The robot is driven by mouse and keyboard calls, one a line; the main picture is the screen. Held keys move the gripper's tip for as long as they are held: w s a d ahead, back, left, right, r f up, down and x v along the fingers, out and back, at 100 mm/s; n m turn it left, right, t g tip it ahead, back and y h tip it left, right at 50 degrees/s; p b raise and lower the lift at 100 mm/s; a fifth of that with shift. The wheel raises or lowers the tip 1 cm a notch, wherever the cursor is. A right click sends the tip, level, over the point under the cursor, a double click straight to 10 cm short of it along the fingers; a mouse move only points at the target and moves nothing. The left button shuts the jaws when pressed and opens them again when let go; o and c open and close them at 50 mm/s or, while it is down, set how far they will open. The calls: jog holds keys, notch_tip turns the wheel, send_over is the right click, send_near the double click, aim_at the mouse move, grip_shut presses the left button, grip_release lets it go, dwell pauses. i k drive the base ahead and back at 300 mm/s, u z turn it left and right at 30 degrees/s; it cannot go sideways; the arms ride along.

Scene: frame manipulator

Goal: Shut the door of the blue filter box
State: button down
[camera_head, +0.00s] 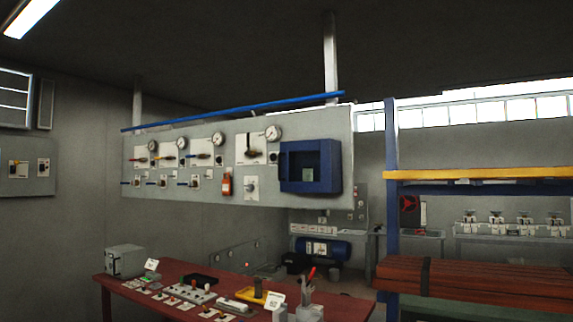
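The blue filter box (284,166) is mounted at the right end of a grey wall panel, above and behind the red table. Its front shows a dark recess inside a blue frame, with a small pale green square in it. I see no separate door panel clearly, so I cannot tell the door's angle from this distance. I do not recognise my gripper anywhere in the head view.
The grey panel (230,184) carries gauges, valves and a red extinguisher-like item (226,184). Below, a red table (250,288) holds a grey box (125,261), small parts and upright tools. A blue-posted shelf (391,170) stands at right.

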aim_at(324, 145)
jog(key=u, duration=0.8)
jog(key=i, duration=1.2)
jog(key=z, duration=0.6)
jog(key=i, duration=0.7)
jog(key=z, duration=0.75)
